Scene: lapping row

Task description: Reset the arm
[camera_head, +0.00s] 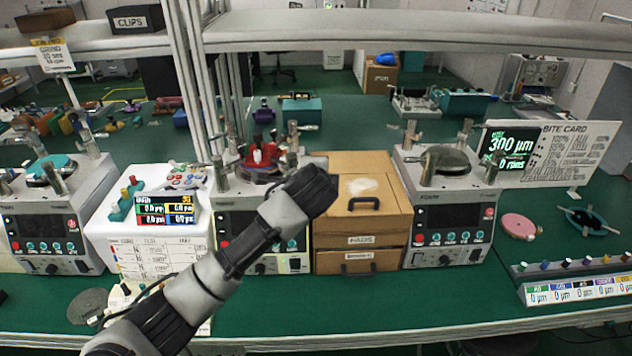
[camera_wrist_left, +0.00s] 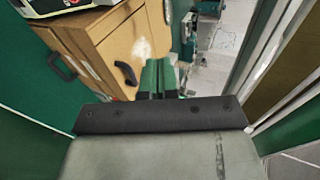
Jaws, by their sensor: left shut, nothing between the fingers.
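My left arm comes in from the bottom left in the head view and reaches up to the middle. Its dark end (camera_head: 315,188) is in front of a wooden drawer box, near the box's left side. In the left wrist view the fingers of my left gripper (camera_wrist_left: 160,64) are shut together with nothing between them. The wooden box (camera_wrist_left: 120,45) with its black handle shows just beyond them, and I cannot tell the exact gap. My right gripper is in neither view.
The wooden box (camera_head: 362,232) stands between a lapping machine (camera_head: 262,243) and another machine (camera_head: 450,225) on the green bench (camera_head: 360,318). A white console (camera_head: 150,235) stands to the left. A shelf (camera_head: 420,36) spans above. The front strip is mostly clear.

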